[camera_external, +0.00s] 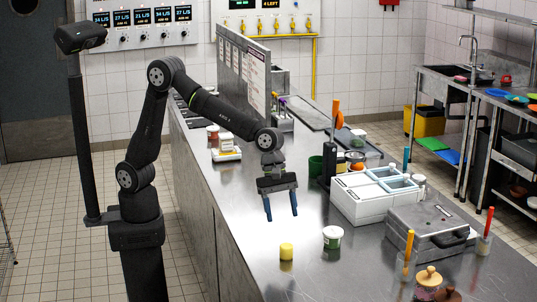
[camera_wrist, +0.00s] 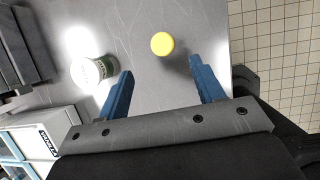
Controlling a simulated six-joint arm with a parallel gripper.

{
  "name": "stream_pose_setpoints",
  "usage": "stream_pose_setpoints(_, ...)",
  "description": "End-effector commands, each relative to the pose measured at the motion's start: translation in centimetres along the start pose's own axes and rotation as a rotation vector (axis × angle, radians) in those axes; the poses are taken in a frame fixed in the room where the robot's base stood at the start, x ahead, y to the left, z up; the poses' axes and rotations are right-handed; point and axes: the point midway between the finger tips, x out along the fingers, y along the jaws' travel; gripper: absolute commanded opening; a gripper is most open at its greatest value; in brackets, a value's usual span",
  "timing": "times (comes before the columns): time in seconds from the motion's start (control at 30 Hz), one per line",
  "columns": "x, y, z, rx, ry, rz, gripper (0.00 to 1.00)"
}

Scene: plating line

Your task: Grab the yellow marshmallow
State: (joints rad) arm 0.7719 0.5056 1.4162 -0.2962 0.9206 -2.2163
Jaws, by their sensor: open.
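The yellow marshmallow (camera_external: 286,252) is a small upright cylinder on the steel counter (camera_external: 245,205), near its left edge. In the wrist view the marshmallow (camera_wrist: 162,43) shows as a yellow disc beyond the fingertips, between their lines and nearer the right finger. My gripper (camera_external: 282,216) has two blue fingers, spread apart with nothing between them. It hangs above the counter, pointing down, farther back than the marshmallow. In the wrist view my gripper (camera_wrist: 158,66) is open and apart from the marshmallow.
A white bin unit (camera_external: 352,198) and a grey metal case (camera_external: 430,228) stand farther right. The counter around the marshmallow is clear.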

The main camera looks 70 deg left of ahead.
Motion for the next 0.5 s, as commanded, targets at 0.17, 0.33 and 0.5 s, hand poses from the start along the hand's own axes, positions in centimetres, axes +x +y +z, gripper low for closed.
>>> stream_pose_setpoints(0.17, 4.0, -0.1, -0.1, 0.000, 0.002, -0.003, 0.61)
stream_pose_setpoints(0.33, 6.1, 0.0, -0.1, 0.000, 0.000, -0.001, 0.61)
stream_pose_setpoints(0.5, 6.8, 0.0, -0.1, 0.001, -0.001, 0.000, 0.61)
